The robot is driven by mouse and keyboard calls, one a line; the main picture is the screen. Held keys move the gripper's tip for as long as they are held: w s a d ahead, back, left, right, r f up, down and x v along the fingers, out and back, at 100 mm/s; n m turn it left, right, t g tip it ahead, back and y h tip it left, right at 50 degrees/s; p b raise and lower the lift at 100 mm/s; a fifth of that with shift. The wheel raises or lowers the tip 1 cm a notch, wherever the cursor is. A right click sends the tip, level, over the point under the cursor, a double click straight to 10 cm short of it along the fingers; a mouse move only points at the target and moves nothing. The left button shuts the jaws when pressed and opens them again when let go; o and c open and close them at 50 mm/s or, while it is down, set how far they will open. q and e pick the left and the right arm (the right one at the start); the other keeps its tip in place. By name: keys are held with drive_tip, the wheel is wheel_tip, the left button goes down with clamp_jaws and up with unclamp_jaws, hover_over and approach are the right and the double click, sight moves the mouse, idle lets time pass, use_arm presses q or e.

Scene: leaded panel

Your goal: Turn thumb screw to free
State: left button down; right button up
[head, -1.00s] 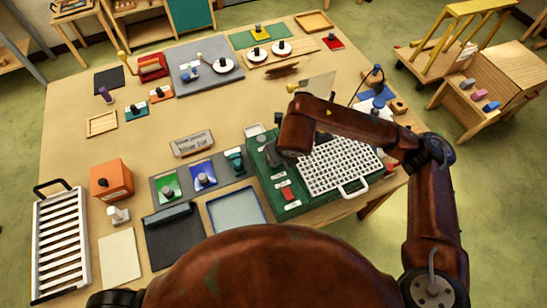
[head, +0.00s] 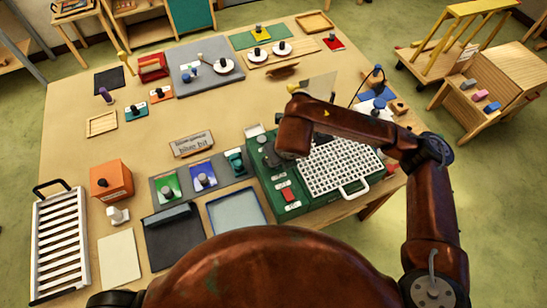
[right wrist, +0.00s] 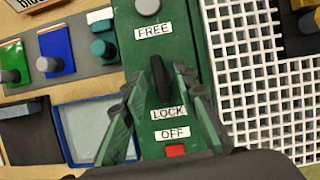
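The thumb screw (right wrist: 160,78) is a black, elongated knob on a green box (right wrist: 180,40), which also shows in the head view (head: 310,207). In the right wrist view it stands between a FREE label (right wrist: 153,31) above and a LOCK label (right wrist: 168,113) below, close to LOCK. My right gripper (right wrist: 157,95) is open, with its green fingers on either side of the knob. A gap shows on the left; contact on the right I cannot tell. In the head view my right arm's end hangs over the box and hides the fingers. My left gripper is out of view.
A white grid (head: 340,165) lies on the box, right of the knob. Below LOCK are an OFF label (right wrist: 175,133) and a red switch (right wrist: 175,150). A blue-rimmed tray (head: 237,210) and a grey strip with coloured pieces (head: 218,170) lie left of the box.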

drive_tip(key=shift+r, duration=0.1)
drive_tip(key=v, duration=1.1)
drive_tip(key=shift+r, duration=0.4)
drive_tip(key=shift+s+r, duration=0.1)
